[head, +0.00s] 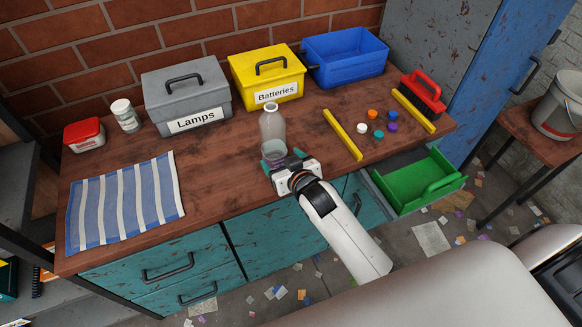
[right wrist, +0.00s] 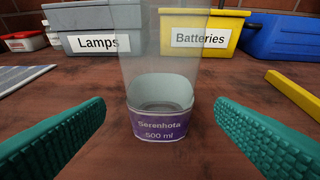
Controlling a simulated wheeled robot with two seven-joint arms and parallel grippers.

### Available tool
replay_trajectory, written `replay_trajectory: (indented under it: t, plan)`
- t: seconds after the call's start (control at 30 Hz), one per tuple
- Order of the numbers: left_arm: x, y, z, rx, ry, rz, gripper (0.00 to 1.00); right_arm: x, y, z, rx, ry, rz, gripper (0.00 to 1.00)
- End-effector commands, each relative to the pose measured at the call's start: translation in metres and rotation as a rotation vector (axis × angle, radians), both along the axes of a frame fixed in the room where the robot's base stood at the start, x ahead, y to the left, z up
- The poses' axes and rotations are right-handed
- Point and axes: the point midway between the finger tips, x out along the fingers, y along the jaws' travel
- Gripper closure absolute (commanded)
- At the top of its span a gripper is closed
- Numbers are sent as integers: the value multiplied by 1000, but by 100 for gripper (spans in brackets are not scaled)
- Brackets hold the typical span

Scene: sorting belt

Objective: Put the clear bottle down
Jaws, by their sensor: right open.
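The clear bottle (head: 272,129) stands upright on the wooden worktop in front of the yellow Batteries box. In the right wrist view the bottle (right wrist: 160,85) shows a purple label near its base reading "Serenhota 500 ml". My right gripper (head: 285,165) is open at the near side of the bottle. In the right wrist view its two teal fingers (right wrist: 160,137) are spread wide, one to each side, with visible gaps to the bottle. The bottle's top is out of that view. My left gripper is not in view.
Behind stand a grey Lamps box (head: 187,95), a yellow Batteries box (head: 267,75) and a blue bin (head: 345,57). Yellow bars (head: 342,134) and several coloured caps lie to the right. A striped cloth (head: 124,203) lies left. A green drawer (head: 418,182) hangs open.

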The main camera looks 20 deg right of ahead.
Motion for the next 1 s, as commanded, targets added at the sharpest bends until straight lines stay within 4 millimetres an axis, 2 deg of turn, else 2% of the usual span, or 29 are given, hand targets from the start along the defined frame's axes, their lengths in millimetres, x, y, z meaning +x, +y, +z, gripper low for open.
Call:
replay_trajectory:
  t: [0.1,0.33,1.0]
  plan:
    - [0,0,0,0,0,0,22,-25,-2,9,0,1,0,22]
    - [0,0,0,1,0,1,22,-52,-5,21,-1,0,-1,22]
    - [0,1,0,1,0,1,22,-58,-5,22,-3,10,-2,22]
